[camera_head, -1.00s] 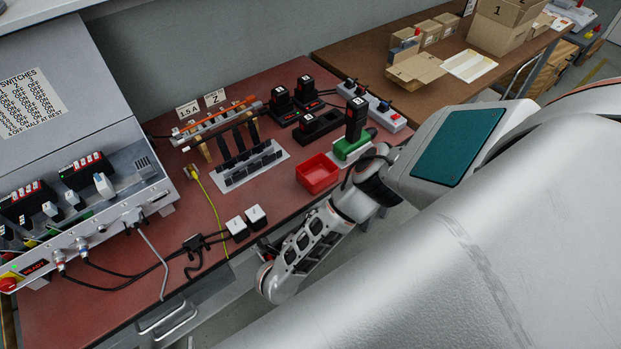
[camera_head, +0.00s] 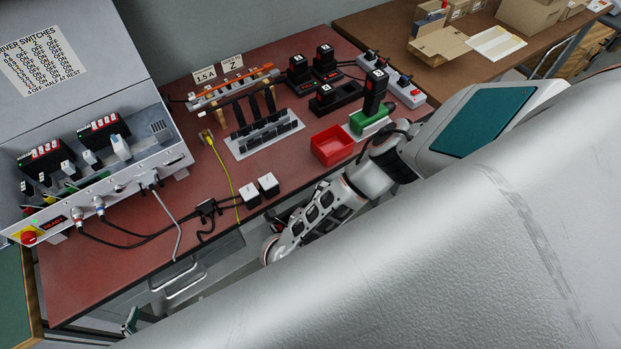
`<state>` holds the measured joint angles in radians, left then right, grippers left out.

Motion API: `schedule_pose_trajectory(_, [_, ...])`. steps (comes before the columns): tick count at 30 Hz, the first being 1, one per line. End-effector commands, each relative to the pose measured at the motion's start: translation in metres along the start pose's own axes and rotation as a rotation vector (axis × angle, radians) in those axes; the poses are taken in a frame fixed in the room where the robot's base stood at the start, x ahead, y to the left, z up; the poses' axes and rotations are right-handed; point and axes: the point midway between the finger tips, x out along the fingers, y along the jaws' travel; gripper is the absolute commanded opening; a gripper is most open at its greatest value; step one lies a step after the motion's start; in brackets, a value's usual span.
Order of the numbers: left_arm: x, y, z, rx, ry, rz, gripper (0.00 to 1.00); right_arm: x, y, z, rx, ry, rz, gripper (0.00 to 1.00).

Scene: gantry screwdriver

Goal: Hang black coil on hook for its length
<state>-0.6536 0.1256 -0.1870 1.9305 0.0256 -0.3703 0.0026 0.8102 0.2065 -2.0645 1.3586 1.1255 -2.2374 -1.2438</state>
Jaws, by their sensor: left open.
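A rack (camera_head: 232,88) with an orange bar stands at the back of the red bench, with cards reading "1.5 A" and "Z" behind it. Several long black pieces (camera_head: 254,106) stand or hang at its front; I cannot tell whether one is the black coil, and single hooks are too small to make out. A black cable (camera_head: 206,209) lies loose near the bench's front edge. My left gripper (camera_head: 130,320) shows only as a small part below the front edge, open, away from the rack. My right arm reaches in from the right; its gripper's jaws are not clear near the front edge.
A grey control box (camera_head: 105,165) with cables fills the bench's left.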

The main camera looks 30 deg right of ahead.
Motion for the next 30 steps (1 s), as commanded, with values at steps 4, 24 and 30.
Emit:
schedule_pose_trajectory(4, [0.0, 0.0, 0.0, 0.001, 0.0, 0.0, 1.0, -0.028, 0.001, 0.0, -0.002, 0.0, 0.004, 1.0])
schedule_pose_trajectory(24, [0.001, -0.001, 0.0, 0.002, 0.0, 0.0, 1.0, -0.095, 0.0, 0.001, -0.001, -0.002, 0.001, 1.0])
schedule_pose_trajectory(30, [0.001, -0.001, 0.0, 0.002, 0.0, 0.0, 1.0, -0.096, -0.001, 0.001, 0.0, -0.004, 0.0, 1.0])
